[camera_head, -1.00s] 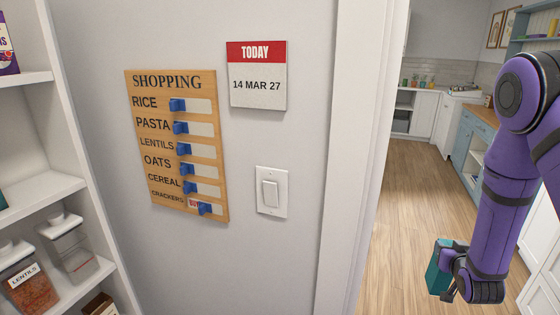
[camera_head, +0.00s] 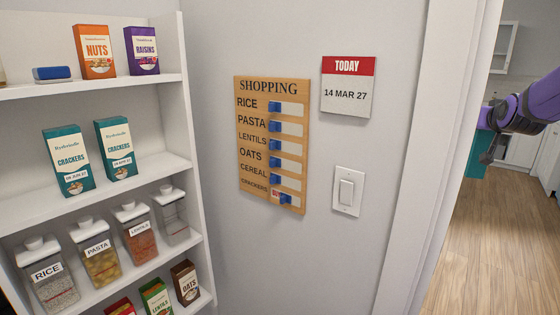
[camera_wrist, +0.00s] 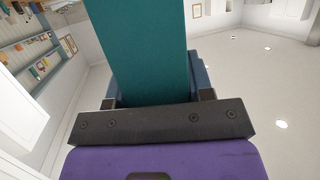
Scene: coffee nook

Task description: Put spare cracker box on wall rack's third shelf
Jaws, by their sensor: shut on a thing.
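My gripper (camera_head: 488,152) is at the right edge of the head view, shut on a teal box (camera_head: 474,158) that matches the cracker boxes in colour. In the wrist view the teal box (camera_wrist: 146,50) stands out from between the jaws; its visible face is plain, with no label showing. Two teal cracker boxes, left (camera_head: 68,160) and right (camera_head: 116,148), stand upright on a middle shelf of a white shelf unit (camera_head: 190,130). In the wrist view, blue wall shelves (camera_wrist: 38,48) with small colourful items show at the upper left; I cannot tell which shelf is third.
Nuts (camera_head: 95,50) and raisins (camera_head: 142,50) boxes stand above the crackers; labelled jars (camera_head: 100,255) and more boxes stand below. A wooden shopping board (camera_head: 272,145), calendar (camera_head: 347,87) and light switch (camera_head: 347,191) are on the wall. A white door frame (camera_head: 425,160) borders open wooden floor (camera_head: 490,240).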

